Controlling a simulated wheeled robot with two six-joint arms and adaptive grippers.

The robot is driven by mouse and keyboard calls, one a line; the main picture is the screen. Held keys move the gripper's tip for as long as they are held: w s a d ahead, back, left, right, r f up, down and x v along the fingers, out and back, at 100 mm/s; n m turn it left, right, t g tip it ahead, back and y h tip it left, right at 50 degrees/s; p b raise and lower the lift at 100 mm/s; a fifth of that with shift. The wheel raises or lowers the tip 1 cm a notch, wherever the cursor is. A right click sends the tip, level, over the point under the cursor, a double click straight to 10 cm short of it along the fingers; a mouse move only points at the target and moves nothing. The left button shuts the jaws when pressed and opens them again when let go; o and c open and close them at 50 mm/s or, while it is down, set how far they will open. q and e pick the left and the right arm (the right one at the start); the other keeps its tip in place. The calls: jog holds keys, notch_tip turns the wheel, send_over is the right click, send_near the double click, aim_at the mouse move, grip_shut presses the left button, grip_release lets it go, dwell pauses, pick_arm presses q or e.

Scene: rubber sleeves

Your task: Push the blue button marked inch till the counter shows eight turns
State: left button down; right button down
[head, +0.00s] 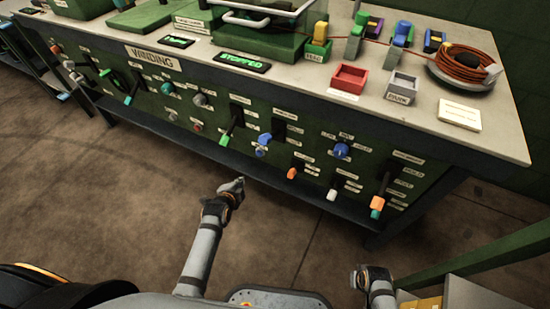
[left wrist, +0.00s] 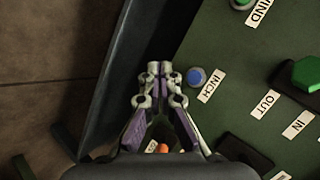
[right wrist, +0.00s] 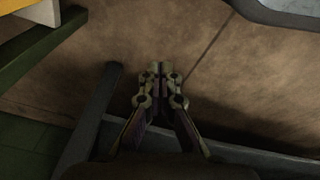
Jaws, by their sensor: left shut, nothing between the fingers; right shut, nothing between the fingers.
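The blue button (left wrist: 196,76) sits on the green panel beside a white label reading INCH (left wrist: 212,85) in the left wrist view. My right gripper (right wrist: 152,78) is shut and empty over the floor, away from the panel. No turn count is legible.
A display reading STOPPED (head: 242,61) stands on the bench top (head: 440,128). A green-tipped lever (head: 226,139), a blue knob (head: 341,151) and other controls stick out of the panel. A dark ledge (head: 180,127) runs below. The floor in front is clear.

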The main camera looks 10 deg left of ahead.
aim_at(259, 154)
pick_arm(q)
jog(key=shift+w+d+r, duration=0.2)
jog(key=shift+w+r, duration=0.25)
jog(key=shift+r, duration=0.05)
pick_arm(e)
jog(key=shift+w+d+r, duration=0.1)
jog(key=shift+w+r, duration=0.05)
jog(key=shift+w, duration=0.1)
